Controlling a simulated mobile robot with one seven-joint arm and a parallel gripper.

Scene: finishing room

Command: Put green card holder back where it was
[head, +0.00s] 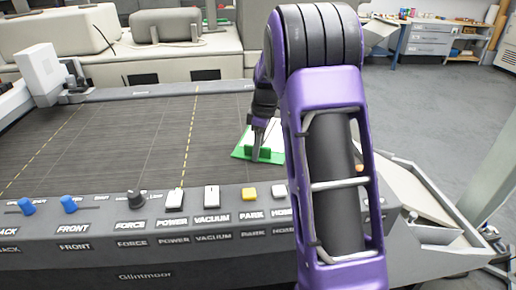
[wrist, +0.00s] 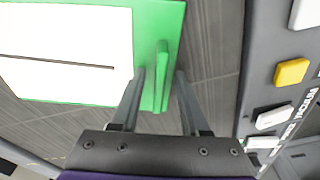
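The green card holder (head: 241,154) lies flat on the dark bed of the machine, near its front control panel, with a white card on it. In the wrist view the green holder (wrist: 170,22) fills the upper left and carries the white card (wrist: 65,40) with a dark line across it. A raised green grip (wrist: 161,75) stands on the holder. My gripper (wrist: 160,73) is open, with one finger on each side of that grip and a small gap showing on both sides. In the head view my gripper (head: 257,156) is over the holder, and my arm hides the holder's right part.
The front panel (head: 100,249) has blue sliders, a dark knob, white buttons and a yellow button (head: 249,193) close to the holder. A white carriage (head: 42,74) stands at the bed's left. The bed (head: 110,125) left of the holder is clear.

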